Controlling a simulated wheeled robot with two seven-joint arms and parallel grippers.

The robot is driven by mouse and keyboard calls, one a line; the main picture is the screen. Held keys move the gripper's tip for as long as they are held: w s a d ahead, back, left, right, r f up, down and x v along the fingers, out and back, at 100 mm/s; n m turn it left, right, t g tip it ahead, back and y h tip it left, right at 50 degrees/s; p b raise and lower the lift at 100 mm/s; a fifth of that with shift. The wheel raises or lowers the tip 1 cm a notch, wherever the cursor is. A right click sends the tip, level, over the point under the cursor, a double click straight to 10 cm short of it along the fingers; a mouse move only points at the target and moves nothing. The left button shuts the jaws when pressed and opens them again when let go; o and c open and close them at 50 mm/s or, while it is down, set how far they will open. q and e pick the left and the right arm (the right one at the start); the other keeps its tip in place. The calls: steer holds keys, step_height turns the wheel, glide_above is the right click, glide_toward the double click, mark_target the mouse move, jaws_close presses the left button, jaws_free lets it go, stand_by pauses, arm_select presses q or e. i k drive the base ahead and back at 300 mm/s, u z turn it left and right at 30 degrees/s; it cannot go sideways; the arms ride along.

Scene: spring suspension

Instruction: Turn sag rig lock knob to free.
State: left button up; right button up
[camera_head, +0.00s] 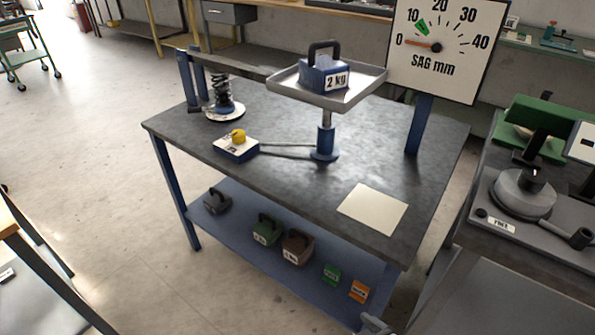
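The lock box (236,150), blue with a pale top, sits on the dark rig bench (290,185). A yellow knob (238,136) stands on top of it; its pointer and lettering are too small to read. A thin rod or cable runs from the box to the blue post (325,142) under the grey tray (355,92). A blue 2 kg weight (325,75) stands on the tray. A dark coil spring (223,92) stands at the back left. The sag dial (447,45) has its orange needle near 0 and a green mark near 10.
A pale sheet (373,208) lies on the bench's right front. The lower shelf (320,255) holds several weights and small coloured blocks. At right, another bench carries a round grey device (525,193) and a FREE label (501,225). Floor at left is open.

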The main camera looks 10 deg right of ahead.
mark_target(238, 136)
steer(key=k, duration=0.6)
steer(key=u, duration=0.6)
steer(key=i, duration=1.45)
steer(key=u, duration=0.05)
